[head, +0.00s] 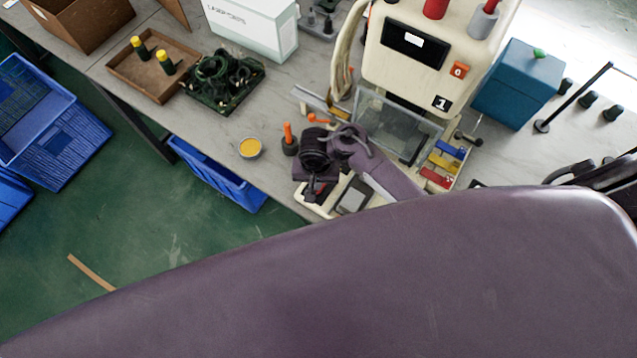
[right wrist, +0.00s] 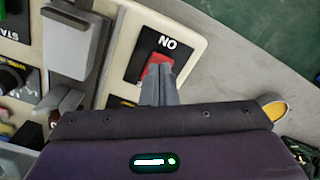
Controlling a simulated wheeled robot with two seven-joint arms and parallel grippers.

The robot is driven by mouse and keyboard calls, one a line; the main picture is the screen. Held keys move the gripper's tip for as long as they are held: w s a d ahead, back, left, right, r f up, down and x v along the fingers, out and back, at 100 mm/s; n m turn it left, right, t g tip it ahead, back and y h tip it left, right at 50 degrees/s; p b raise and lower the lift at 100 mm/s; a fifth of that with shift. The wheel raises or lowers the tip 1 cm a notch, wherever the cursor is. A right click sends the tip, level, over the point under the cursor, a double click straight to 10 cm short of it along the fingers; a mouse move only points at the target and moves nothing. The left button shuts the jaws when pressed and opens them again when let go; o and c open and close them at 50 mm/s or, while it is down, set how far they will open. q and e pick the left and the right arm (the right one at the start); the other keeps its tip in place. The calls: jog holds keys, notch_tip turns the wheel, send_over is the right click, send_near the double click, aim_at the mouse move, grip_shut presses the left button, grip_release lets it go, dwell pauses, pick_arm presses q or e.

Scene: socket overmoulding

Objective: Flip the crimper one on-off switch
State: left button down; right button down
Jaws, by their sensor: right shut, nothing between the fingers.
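Crimper one (head: 415,62) is the cream machine with a "1" label, at the top of the head view on the grey bench. Its on-off switch (right wrist: 161,62) is a red rocker on a black plate marked ON, upside down in the right wrist view. My right gripper (right wrist: 160,72) is shut and empty, its grey fingertips over the lower part of the red rocker; whether they touch it I cannot tell. In the head view my right gripper (head: 316,190) is low over the front of the crimper's base, and hides the switch. My left gripper is not in view.
A grey block (right wrist: 70,45) and a black knob (right wrist: 10,78) are beside the switch plate. An orange-topped bottle (head: 288,140) and a yellow-filled dish (head: 250,148) stand near the gripper. A clear guard (head: 398,125) fronts the crimper. Blue crates (head: 55,120) are at the left.

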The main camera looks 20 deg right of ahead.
jog(key=shift+f+b, duration=0.45)
jog(key=shift+f, duration=0.2)
notch_tip(320, 180, up, 3)
jog(key=p, duration=0.3)
jog(key=shift+f, duration=0.15)
jog(key=shift+r, duration=2.15)
